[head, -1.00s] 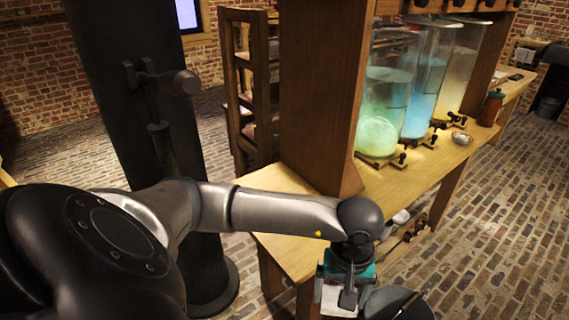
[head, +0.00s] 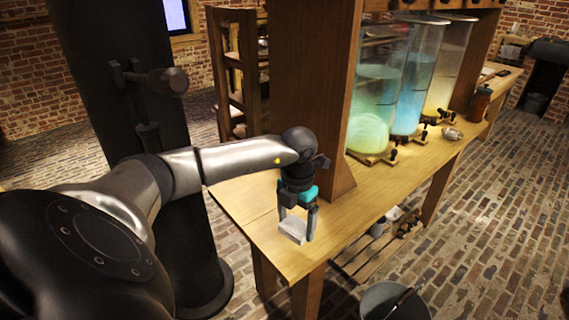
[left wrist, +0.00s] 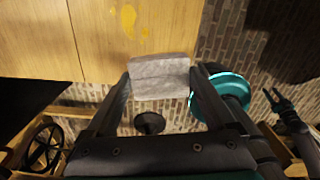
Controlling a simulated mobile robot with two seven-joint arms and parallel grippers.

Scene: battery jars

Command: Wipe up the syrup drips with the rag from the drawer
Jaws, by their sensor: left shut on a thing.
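My left gripper (head: 297,226) is shut on a folded pale grey rag (head: 293,231). It holds the rag just above the near end of the wooden table (head: 262,238); I cannot tell if they touch. In the left wrist view, the rag (left wrist: 158,72) sits between the two fingers, beside the table edge. Yellow syrup drips (left wrist: 127,18) lie on the tabletop beyond the rag in that view. In the head view I cannot make out the drips.
A wooden post (head: 305,95) rises close behind the left gripper. Glass jars of green (head: 372,110), blue (head: 412,85) and yellow liquid stand farther along the table. A grey bucket (head: 375,302) stands on the brick floor, near a low slatted rack (head: 375,255).

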